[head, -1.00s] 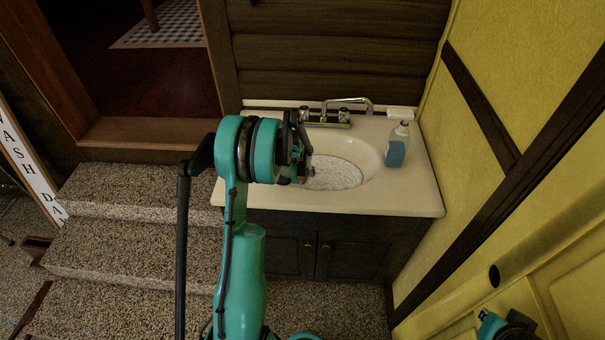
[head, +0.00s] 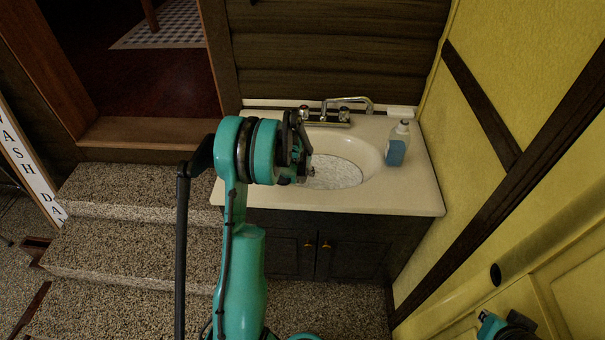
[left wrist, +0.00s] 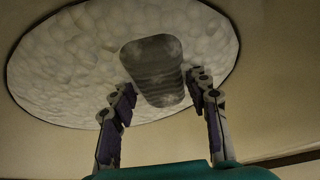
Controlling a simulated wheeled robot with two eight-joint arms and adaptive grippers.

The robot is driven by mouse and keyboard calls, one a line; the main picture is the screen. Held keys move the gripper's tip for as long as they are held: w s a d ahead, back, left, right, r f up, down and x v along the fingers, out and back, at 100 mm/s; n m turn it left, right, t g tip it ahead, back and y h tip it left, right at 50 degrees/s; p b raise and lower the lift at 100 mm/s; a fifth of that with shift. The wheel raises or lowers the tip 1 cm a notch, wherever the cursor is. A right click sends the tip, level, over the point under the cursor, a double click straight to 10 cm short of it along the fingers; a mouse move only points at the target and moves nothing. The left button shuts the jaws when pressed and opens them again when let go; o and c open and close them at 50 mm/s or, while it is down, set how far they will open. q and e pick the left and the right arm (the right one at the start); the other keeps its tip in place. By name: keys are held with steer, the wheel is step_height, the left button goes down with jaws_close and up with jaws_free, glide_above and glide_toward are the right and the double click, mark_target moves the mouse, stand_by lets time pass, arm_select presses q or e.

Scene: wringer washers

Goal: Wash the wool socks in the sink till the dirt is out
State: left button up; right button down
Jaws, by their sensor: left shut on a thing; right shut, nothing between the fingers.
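A grey wool sock (left wrist: 153,68) with darker bands shows in the left wrist view, over white foam in the sink basin (head: 372,157). My left gripper (left wrist: 162,92) is shut on the sock, one finger on each side of it. In the head view my left gripper (head: 304,172) is at the left side of the basin, mostly hidden behind its own wrist, and the sock cannot be made out. White suds (head: 338,174) fill the bottom of the basin. My right gripper (head: 492,325) is at the lower right edge, shut and empty, partly cut off.
A spray bottle with blue liquid (head: 396,146) stands on the counter right of the basin. A chrome faucet (head: 345,104) is behind the basin. Dark cabinet doors (head: 318,252) are below. Stone steps (head: 130,190) lie to the left, a yellow wall (head: 540,90) to the right.

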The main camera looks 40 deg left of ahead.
arm_select(q)
steer(key=shift+r, duration=0.35)
steer(key=shift+r+p, duration=0.35)
steer(key=shift+f, duration=0.1)
steer(key=shift+f+b, duration=0.8)
